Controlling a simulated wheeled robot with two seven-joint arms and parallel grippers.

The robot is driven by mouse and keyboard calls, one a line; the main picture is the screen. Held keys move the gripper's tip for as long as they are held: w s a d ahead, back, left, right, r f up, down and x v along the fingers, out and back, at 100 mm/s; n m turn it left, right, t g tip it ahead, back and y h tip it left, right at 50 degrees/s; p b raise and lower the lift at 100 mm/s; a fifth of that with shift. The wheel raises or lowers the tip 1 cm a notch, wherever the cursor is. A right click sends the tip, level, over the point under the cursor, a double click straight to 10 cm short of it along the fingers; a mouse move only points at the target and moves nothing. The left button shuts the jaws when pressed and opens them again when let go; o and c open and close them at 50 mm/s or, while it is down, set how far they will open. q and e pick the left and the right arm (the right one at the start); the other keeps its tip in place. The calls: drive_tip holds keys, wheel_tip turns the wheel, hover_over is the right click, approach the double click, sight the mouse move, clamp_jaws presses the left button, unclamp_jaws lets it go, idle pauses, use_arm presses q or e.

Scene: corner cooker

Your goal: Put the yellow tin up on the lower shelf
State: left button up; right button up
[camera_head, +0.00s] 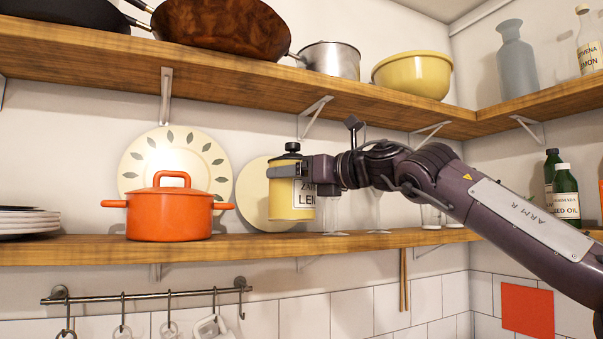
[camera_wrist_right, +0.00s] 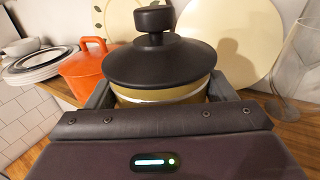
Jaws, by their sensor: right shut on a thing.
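The yellow tin (camera_head: 281,206), with a black knobbed lid and a white label, is upright in my right gripper (camera_head: 300,170). In the head view it is at the level of the lower shelf (camera_head: 110,250), between the orange pot and the glasses. Its base appears at or just above the shelf; I cannot tell if it touches. In the right wrist view the black lid (camera_wrist_right: 160,60) fills the middle, with a gripper finger on each side of the tin (camera_wrist_right: 160,97). My left gripper is not in view.
On the lower shelf an orange pot (camera_head: 170,212) stands left, a cream plate (camera_head: 252,195) leans behind the tin, and stemmed glasses (camera_head: 335,214) stand right. Stacked plates (camera_head: 25,222) are at far left. The upper shelf (camera_head: 240,75) with pans and a bowl runs overhead.

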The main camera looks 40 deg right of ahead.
sight(314, 193)
drive_tip(key=w+d, duration=0.2)
drive_tip(key=w, duration=0.4)
drive_tip(key=shift+f, duration=0.2)
drive_tip(key=shift+w, duration=0.1)
drive_tip(key=shift+f+b, duration=1)
drive_tip(key=shift+f, duration=0.45)
idle(0.4)
drive_tip(key=o, duration=2)
drive_tip(key=shift+f, duration=0.1)
drive_tip(key=shift+s+b, duration=0.35)
drive_tip(key=shift+b, duration=0.05)
drive_tip(key=b+v, duration=0.3)
drive_tip(key=v, duration=0.3)
drive_tip(key=shift+s+b, duration=0.4)
drive_tip(key=shift+s+d, duration=0.15)
drive_tip(key=shift+s, duration=0.15)
drive_tip(key=shift+w, duration=0.1)
